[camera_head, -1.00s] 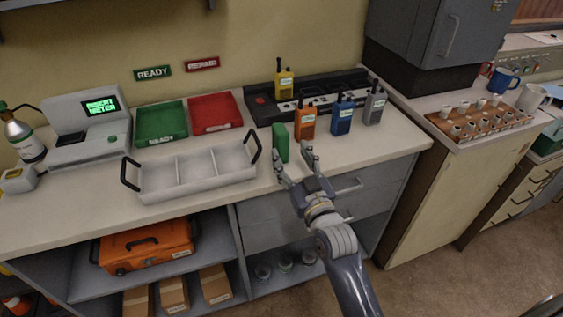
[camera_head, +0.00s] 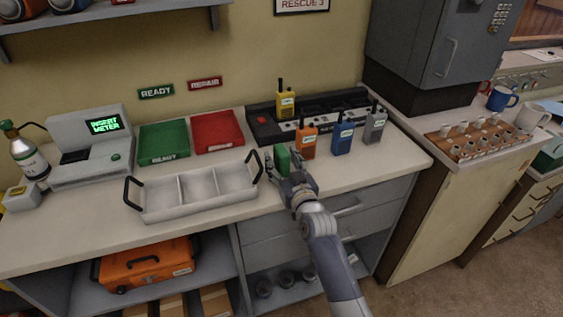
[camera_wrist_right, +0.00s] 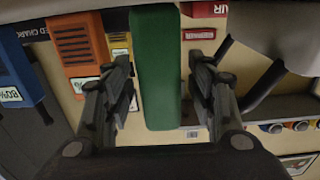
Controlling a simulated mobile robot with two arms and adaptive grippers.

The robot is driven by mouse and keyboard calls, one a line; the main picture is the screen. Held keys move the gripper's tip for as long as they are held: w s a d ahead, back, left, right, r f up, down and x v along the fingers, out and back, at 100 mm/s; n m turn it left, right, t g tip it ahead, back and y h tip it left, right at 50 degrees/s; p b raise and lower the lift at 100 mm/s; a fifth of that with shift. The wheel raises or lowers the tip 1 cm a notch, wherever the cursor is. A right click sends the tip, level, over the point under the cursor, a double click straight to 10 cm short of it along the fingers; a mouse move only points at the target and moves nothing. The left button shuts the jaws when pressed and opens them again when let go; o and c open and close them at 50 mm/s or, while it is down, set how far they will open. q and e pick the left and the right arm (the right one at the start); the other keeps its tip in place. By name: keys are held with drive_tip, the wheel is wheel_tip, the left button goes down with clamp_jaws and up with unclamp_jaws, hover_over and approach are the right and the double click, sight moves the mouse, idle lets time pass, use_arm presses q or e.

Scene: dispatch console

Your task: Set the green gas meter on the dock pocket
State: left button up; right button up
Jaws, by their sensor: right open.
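The green gas meter (camera_head: 282,157) stands upright on the counter, left of the orange radio. My right gripper (camera_head: 288,170) is open at the meter, its lower part partly hidden by the fingers. In the right wrist view the green meter (camera_wrist_right: 157,70) lies between the two open fingers of my right gripper (camera_wrist_right: 161,64), with a visible gap on each side. My left gripper is not in view.
A white three-compartment tray (camera_head: 195,190) stands between the dock and the gripper, with raised black handles. Green (camera_head: 164,143) and red (camera_head: 217,131) trays lie behind it. Orange (camera_head: 306,141), blue (camera_head: 343,138) and grey (camera_head: 375,127) radios stand close right of the meter.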

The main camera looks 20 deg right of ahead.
drive_tip(key=shift+w, duration=0.25)
drive_tip(key=shift+c, duration=0.6)
clamp_jaws()
drive_tip(key=shift+r, duration=0.1)
